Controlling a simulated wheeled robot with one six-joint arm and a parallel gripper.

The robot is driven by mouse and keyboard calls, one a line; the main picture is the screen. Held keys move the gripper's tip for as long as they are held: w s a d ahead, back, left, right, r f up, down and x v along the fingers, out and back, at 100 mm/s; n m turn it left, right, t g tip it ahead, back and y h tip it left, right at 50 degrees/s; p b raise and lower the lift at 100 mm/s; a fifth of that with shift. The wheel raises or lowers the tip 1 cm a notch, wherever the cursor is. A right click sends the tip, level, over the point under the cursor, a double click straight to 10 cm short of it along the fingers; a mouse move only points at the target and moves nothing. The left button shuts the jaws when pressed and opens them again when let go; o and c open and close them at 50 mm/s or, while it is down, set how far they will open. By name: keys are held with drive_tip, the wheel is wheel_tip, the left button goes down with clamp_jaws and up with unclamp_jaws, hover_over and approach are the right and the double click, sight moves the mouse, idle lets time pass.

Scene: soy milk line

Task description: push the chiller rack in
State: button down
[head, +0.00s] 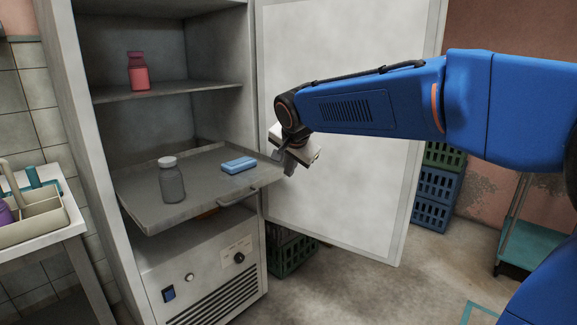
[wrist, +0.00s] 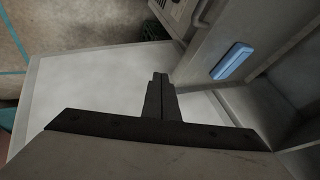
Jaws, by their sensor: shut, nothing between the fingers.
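The chiller rack (head: 150,213) is a grey tray-like shelf that sticks out of the front of the open chiller cabinet (head: 95,130). It has a bar handle (head: 238,197) on its front edge. A grey bottle with a pale cap (head: 172,184) stands on it, and a blue block (head: 238,165) lies to the bottle's right. The blue block also shows in the wrist view (wrist: 233,60). My gripper (head: 284,171) is shut and empty, just right of the rack's right front corner. Its closed fingers (wrist: 160,80) show in the wrist view. Whether they touch the rack cannot be told.
The chiller's white door (head: 335,190) stands wide open behind my gripper. A pink bottle (head: 138,72) is on the upper shelf (head: 180,90). Crates (head: 434,212) stand beyond the door. A side table with a caddy (head: 35,215) is at left. Floor in front is clear.

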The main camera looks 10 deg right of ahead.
drive_tip(key=shift+w+a+f, duration=0.3)
drive_tip(key=shift+w+f, duration=0.5)
drive_tip(key=shift+w, duration=0.35)
drive_tip(key=shift+w+a+f, duration=0.35)
drive_tip(key=shift+w+f, duration=0.4)
drive_tip(key=shift+w, duration=0.4)
drive_tip(key=shift+w+a+f, duration=0.3)
drive_tip(key=shift+w+f, duration=0.5)
drive_tip(key=shift+w, duration=0.35)
approach(227, 158)
drive_tip(key=f, duration=0.1)
drive_tip(key=w+f, duration=0.1)
drive_tip(key=f, duration=0.1)
drive_tip(key=d+f, duration=0.1)
drive_tip(key=shift+w+d+f, duration=0.1)
drive_tip(key=shift+w+f, duration=0.2)
drive_tip(key=shift+w+a, duration=0.4)
drive_tip(key=shift+w, duration=0.15)
drive_tip(key=shift+w+a+r, duration=0.15)
drive_tip(key=shift+r, duration=0.05)
